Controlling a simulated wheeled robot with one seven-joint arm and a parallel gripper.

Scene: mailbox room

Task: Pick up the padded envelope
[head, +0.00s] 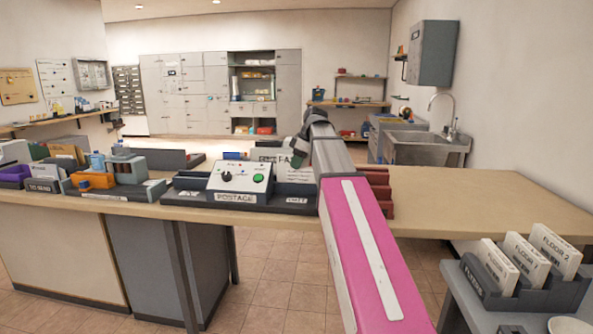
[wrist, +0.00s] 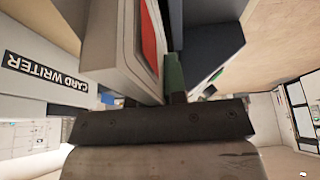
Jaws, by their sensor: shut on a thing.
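My gripper (head: 297,158) is at the end of my outstretched arm, over the middle of the counter in the head view. In the wrist view my gripper (wrist: 176,92) is shut on a narrow green thing (wrist: 175,72), seen almost edge-on. Its shape is mostly hidden, so I cannot tell from its look whether it is the padded envelope. A pale slab with a red face (wrist: 150,35) stands close on its left, and a dark grey block (wrist: 208,40) close on its right. I cannot make out a padded envelope elsewhere with certainty.
The counter (head: 470,205) is clear on the right. A postage machine (head: 240,183) and a tray marked TO SEND (head: 45,186) stand left of my arm. A card writer (wrist: 50,75) is beside my gripper. A floor-card rack (head: 525,285) stands front right.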

